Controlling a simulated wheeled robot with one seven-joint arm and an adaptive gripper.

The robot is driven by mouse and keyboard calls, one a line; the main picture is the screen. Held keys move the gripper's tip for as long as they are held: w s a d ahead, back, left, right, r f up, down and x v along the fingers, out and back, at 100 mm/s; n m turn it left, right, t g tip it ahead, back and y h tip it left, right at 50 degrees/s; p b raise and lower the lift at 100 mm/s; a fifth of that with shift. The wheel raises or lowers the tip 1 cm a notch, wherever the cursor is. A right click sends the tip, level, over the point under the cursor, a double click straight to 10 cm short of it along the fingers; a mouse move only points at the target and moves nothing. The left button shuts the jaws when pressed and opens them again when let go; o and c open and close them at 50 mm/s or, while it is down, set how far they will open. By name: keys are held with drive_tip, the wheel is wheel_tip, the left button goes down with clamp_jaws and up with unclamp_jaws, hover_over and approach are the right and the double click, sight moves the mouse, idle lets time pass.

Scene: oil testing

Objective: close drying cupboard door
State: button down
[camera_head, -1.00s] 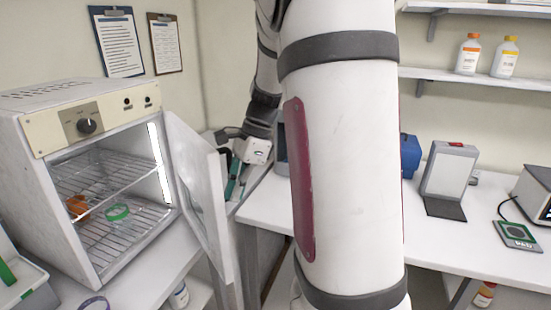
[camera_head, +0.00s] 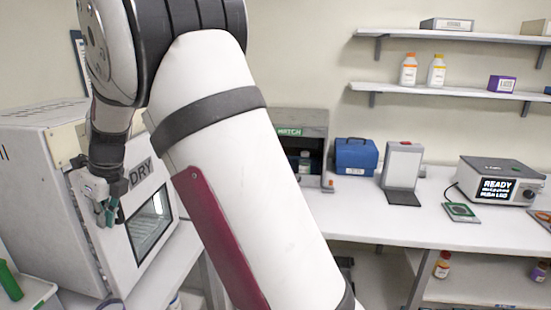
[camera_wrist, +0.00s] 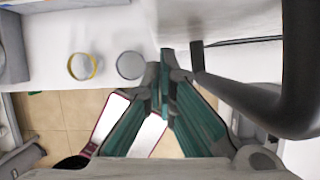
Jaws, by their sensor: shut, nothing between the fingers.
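The drying cupboard (camera_head: 35,165) stands on the bench at the left in the head view. Its white door (camera_head: 125,240), marked DRY and with a dark window (camera_head: 150,228), lies across the front and hides the interior. I cannot tell whether a small gap remains at its edge. My gripper (camera_head: 108,215) is in front of the door's left part, its teal fingers shut and empty. In the wrist view the shut fingertips (camera_wrist: 166,58) are beside a thick black handle (camera_wrist: 295,75), with the door's white face (camera_wrist: 225,20) behind. Contact with the door is unclear.
Two round dishes, one yellow-rimmed (camera_wrist: 83,66) and one clear (camera_wrist: 130,65), lie on the white surface in the wrist view. A tray with a green item (camera_head: 10,282) is at lower left. My arm covers the middle. The right bench holds a blue box (camera_head: 356,157) and instruments.

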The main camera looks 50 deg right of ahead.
sight(88, 217)
drive_tip(key=shift+m, duration=0.6)
drive_tip(key=w+a, duration=0.2)
drive_tip(key=w, duration=0.1)
drive_tip(key=shift+w+a, duration=0.15)
drive_tip(key=shift+a, duration=0.15)
drive_tip(key=shift+w+a, duration=0.15)
drive_tip(key=shift+a+r, duration=0.1)
drive_tip(key=shift+r, duration=0.05)
